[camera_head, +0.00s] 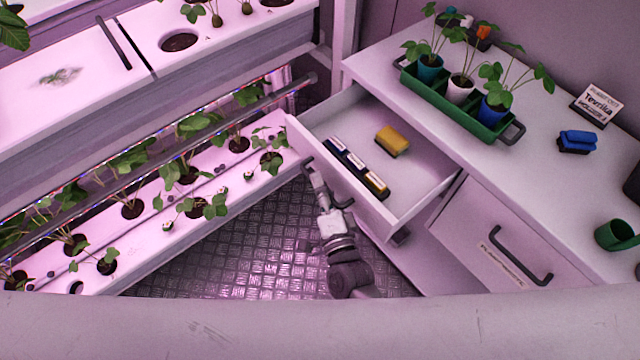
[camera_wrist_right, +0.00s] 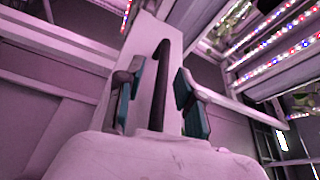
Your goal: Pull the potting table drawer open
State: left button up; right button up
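The potting table drawer (camera_head: 425,172) is pulled out from under the white table top (camera_head: 400,82), with its inside in view. My right gripper (camera_head: 325,184) is at the drawer's front panel. In the right wrist view the dark drawer handle (camera_wrist_right: 161,75) stands between the two teal-padded fingers of the gripper (camera_wrist_right: 158,100). Gaps show on both sides of the handle, so the fingers are open around it. My left gripper is out of view.
The drawer holds a yellow sponge (camera_head: 392,140) and a row of small dark-and-white items (camera_head: 357,167). A green tray (camera_head: 415,88) of potted seedlings stands on the table. A closed cabinet front (camera_head: 475,235) is at right. Plant racks (camera_head: 215,180) border the metal floor (camera_head: 250,240) at left.

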jog(key=shift+s, duration=0.1)
jog(key=v, duration=1.1)
jog(key=shift+s, duration=0.45)
jog(key=shift+d+f, duration=0.1)
jog(key=shift+d, duration=0.05)
jog(key=s+d+f+n+g+h, duration=0.1)
jog(key=s+d+f+n+g, duration=0.15)
jog(key=f, duration=0.65)
jog(key=s+d+f+n+g, duration=0.2)
jog(key=f+n+g, duration=0.15)
jog(key=f, duration=0.55)
jog(key=s+d+f+n+g+h, duration=0.1)
jog(key=s+d+f+n+g, duration=0.2)
jog(key=f, duration=0.7)
jog(key=s+d+f+n+g+h, duration=0.1)
jog(key=s+d+f+n+g, duration=0.2)
jog(key=s+d+f, duration=0.3)
jog(key=s+d+f+n+g+h, duration=0.2)
jog(key=s+d+f+g, duration=0.3)
jog(key=s, duration=0.8)
notch_tip(320, 180, down, 3)
jog(key=shift+d+r+n, duration=0.15)
jog(key=shift+d+n, duration=0.5)
jog(key=shift+n, duration=0.05)
